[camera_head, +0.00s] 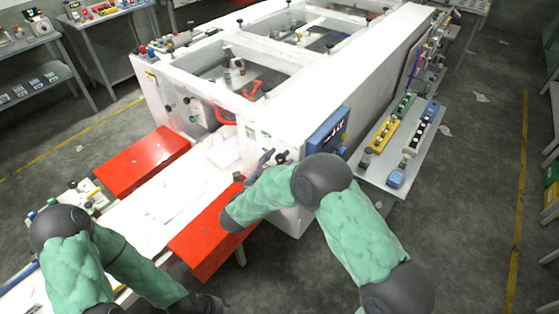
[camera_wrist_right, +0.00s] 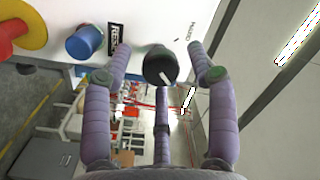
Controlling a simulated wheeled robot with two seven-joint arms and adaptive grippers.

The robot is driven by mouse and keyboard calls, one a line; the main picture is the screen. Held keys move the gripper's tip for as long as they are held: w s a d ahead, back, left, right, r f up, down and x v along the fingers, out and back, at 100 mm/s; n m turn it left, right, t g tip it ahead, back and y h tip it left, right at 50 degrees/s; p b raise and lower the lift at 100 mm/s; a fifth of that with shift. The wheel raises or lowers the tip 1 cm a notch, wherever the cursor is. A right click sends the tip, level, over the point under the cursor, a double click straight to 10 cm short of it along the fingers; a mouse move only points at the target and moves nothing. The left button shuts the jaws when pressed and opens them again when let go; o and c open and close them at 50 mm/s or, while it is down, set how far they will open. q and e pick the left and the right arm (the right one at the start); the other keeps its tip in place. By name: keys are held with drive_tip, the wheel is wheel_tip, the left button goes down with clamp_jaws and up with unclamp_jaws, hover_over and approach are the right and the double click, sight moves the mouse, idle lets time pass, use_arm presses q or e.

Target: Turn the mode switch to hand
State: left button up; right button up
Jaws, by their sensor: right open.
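The mode switch (camera_wrist_right: 160,65) is a round black knob with a white pointer mark, on a white panel face in the right wrist view. Printed lettering beside it is only partly legible. My right gripper (camera_wrist_right: 157,58) is open, with purple-grey fingers on both sides of the knob and a third finger below it. I cannot tell whether any finger touches the knob. In the head view the right gripper (camera_head: 262,166) is at the white machine's front corner, partly hidden by its own arm. My left arm is at the lower left, its gripper out of frame.
A blue button (camera_wrist_right: 84,42) with a reset label and a red-and-yellow emergency stop (camera_wrist_right: 20,30) sit left of the knob. A blue display box (camera_head: 328,132) is on the white machine (camera_head: 335,85). Red panels (camera_head: 142,160) flank the white web.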

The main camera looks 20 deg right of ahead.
drive_tip(key=shift+w+d, duration=0.4)
drive_tip(key=shift+d, duration=0.1)
drive_tip(key=c, duration=1.2)
drive_tip(key=shift+o, duration=0.2)
